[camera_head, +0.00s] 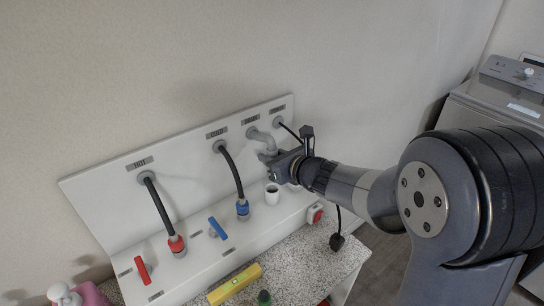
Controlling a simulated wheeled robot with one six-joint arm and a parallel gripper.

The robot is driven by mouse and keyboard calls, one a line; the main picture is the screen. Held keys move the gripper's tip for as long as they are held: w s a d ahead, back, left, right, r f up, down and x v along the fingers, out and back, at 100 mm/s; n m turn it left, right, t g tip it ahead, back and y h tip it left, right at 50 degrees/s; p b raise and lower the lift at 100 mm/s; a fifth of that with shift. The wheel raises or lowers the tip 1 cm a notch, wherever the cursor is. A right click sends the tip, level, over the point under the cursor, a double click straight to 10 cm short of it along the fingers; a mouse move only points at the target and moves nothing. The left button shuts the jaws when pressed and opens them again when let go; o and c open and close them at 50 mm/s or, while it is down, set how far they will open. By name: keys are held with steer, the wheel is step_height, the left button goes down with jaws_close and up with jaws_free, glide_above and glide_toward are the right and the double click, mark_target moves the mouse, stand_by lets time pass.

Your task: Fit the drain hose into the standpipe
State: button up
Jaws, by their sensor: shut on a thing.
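The grey drain hose (262,137) comes out of the white back panel and bends down toward my gripper. My gripper (270,165) is shut on the hose near its lower part; the fingers hide the hose's end. The standpipe (272,196) is a short white upright pipe with a dark open top on the white ledge. It stands just below my gripper, with a small gap visible between them. I cannot tell how exactly the hose end lines up with the opening.
A hose with a blue fitting (242,208) and one with a red fitting (176,244) hang left of the standpipe. Blue (218,228) and red (142,270) handles sit on the ledge. A red-and-white socket (315,214), black plug (337,242) and yellow level (235,284) are nearby. A washer (500,95) stands right.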

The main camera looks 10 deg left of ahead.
steer(key=shift+f+b, duration=1.3)
steer(key=shift+f, duration=0.25)
steer(key=shift+b, duration=0.5)
stand_by(0.6)
steer(key=shift+f+b, duration=2.85)
steer(key=shift+b, duration=0.2)
steer(key=o, duration=1.1)
steer(key=shift+r, duration=0.1)
steer(key=v, duration=1)
steer(key=shift+s+d+r, duration=0.1)
steer(key=shift+s+d, duration=0.15)
steer(key=shift+d, duration=0.05)
steer(key=shift+w+a, duration=0.1)
